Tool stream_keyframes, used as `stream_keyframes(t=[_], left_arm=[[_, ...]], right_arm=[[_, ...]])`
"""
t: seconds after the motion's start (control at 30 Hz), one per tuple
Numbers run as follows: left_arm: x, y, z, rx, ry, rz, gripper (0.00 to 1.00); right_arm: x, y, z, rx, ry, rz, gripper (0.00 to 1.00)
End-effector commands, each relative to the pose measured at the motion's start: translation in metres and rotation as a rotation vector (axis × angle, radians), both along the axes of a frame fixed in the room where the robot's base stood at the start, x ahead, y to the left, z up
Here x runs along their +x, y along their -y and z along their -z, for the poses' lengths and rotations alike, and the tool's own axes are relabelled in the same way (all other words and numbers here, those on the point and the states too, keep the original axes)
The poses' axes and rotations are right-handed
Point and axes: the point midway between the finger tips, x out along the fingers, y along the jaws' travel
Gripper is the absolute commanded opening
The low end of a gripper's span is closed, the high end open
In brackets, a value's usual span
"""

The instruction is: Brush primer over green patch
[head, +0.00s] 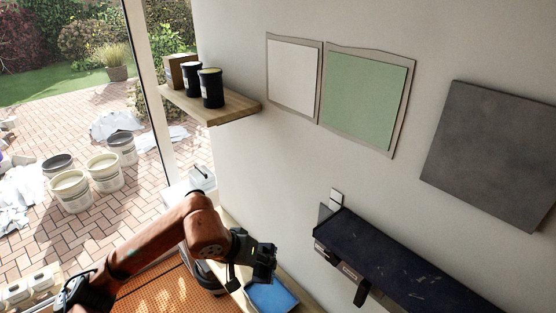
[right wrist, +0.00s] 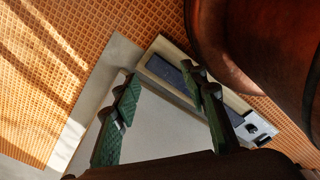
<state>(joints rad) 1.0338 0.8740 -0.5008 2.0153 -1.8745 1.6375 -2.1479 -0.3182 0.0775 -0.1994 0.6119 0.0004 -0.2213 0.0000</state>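The green patch (head: 365,98) is a pale green square in a grey-beige border on the wall, right of a similar white patch (head: 292,77). My left gripper (head: 265,263) is low in the head view, well below the patch and above a blue surface (head: 271,298); whether its fingers are open or shut is unclear. My right gripper (right wrist: 165,95) shows only in the right wrist view. Its green-padded fingers are apart, with nothing visible between them, above a pale grey panel (right wrist: 160,128). I cannot make out a brush or primer for certain.
A wooden shelf (head: 228,108) holds black tubs (head: 210,88) at left. A dark grey tile (head: 495,150) is on the wall at right, above a dark ledge (head: 400,268). Buckets (head: 72,190) stand on the paving outside. An orange mat (right wrist: 60,70) covers the floor.

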Motion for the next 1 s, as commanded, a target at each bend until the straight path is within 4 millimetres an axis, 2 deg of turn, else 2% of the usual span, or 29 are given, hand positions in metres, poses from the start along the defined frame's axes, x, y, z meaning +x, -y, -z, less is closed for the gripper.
stream_keyframes(t=[0.03, 0.13, 0.23, 0.53, 0.7, 0.8, 0.9, 1.0], left_arm=[[0.004, 0.008, -0.026, -0.041, 0.050, 0.010, 0.16], [0.011, 0.022, -0.068, -0.124, 0.148, 0.027, 0.16], [0.017, 0.035, -0.112, -0.208, 0.246, 0.045, 0.16], [0.021, 0.057, -0.247, -0.450, 0.511, 0.078, 0.16], [0.017, 0.060, -0.322, -0.562, 0.630, 0.087, 0.16], [0.012, 0.058, -0.361, -0.611, 0.683, 0.091, 0.16], [0.009, 0.055, -0.390, -0.645, 0.720, 0.092, 0.16], [0.006, 0.052, -0.409, -0.667, 0.743, 0.092, 0.16]], right_arm=[[0.011, 0.000, -0.009, 0.000, 0.012, -0.003, 0.40], [0.033, -0.001, -0.018, 0.001, 0.038, -0.009, 0.40], [0.043, -0.001, -0.028, 0.002, 0.053, -0.011, 0.40], [0.027, 0.003, -0.053, -0.003, 0.032, -0.007, 0.40], [0.020, 0.003, -0.067, -0.003, 0.025, -0.006, 0.40], [0.019, 0.003, -0.073, -0.003, 0.023, -0.005, 0.40], [0.021, 0.003, -0.078, -0.003, 0.025, -0.006, 0.40], [0.025, 0.003, -0.082, -0.003, 0.030, -0.007, 0.40]])
